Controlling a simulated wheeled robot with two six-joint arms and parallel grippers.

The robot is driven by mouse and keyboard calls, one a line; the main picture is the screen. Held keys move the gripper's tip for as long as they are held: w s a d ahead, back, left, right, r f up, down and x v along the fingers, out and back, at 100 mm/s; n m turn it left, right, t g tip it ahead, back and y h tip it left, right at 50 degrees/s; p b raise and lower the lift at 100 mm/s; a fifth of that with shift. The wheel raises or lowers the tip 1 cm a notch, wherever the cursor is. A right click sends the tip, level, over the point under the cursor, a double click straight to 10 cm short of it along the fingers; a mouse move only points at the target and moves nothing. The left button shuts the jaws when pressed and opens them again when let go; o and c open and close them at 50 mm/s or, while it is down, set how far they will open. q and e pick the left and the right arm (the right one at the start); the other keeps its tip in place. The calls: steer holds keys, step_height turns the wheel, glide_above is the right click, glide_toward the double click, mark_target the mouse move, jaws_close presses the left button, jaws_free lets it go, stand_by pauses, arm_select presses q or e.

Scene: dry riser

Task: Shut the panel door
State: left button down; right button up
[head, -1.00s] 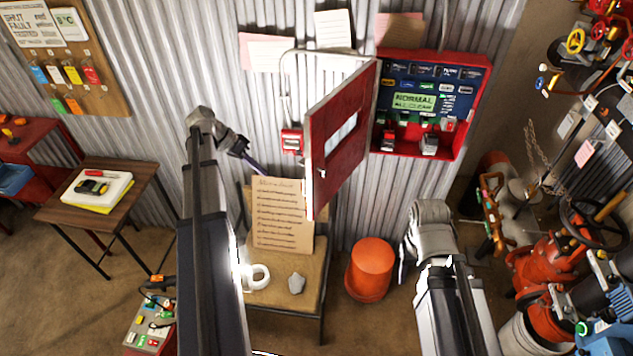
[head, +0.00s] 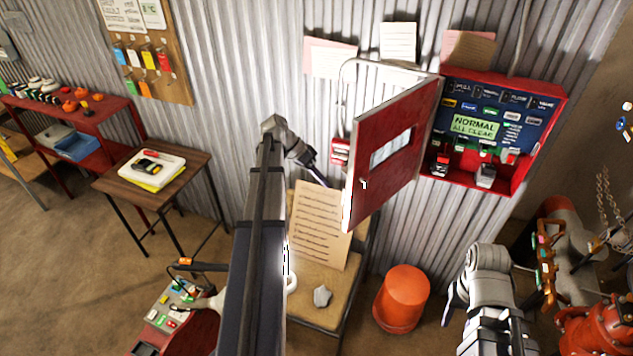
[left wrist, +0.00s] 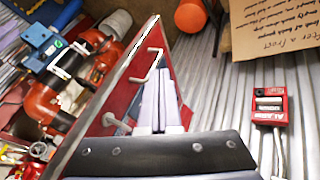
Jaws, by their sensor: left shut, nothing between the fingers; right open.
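The red panel door (head: 400,124) with a window slot stands wide open, hinged on the left side of the red panel box (head: 553,120). Its inner face with a small latch (head: 363,184) faces me in the head view. My left gripper (head: 322,180) is shut and empty, just left of the door's free edge. In the left wrist view, its fingers (left wrist: 158,78) lie along the door's outer face (left wrist: 105,108), beside the grey handle (left wrist: 146,66); I cannot tell whether they touch. My right gripper (head: 449,296) is open and low, below the box; its fingertips are partly hidden.
A small red alarm unit (left wrist: 269,105) is on the corrugated wall beside the door. A chair with a paper notice (head: 318,222) and an orange bucket (head: 401,298) stand below. Red pipework (head: 595,322) is at lower right. The space before the box looks clear.

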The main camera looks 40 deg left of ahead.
arm_select(q)
steer(key=d+f+b, duration=0.1)
steer(key=d+f, duration=0.1)
steer(key=d, duration=0.3)
steer(key=shift+d+f+b, duration=0.35)
steer(key=shift+d, duration=0.05)
arm_select(e)
steer(key=shift+f, duration=1.4)
arm_select(q)
steer(key=shift+d, duration=0.15)
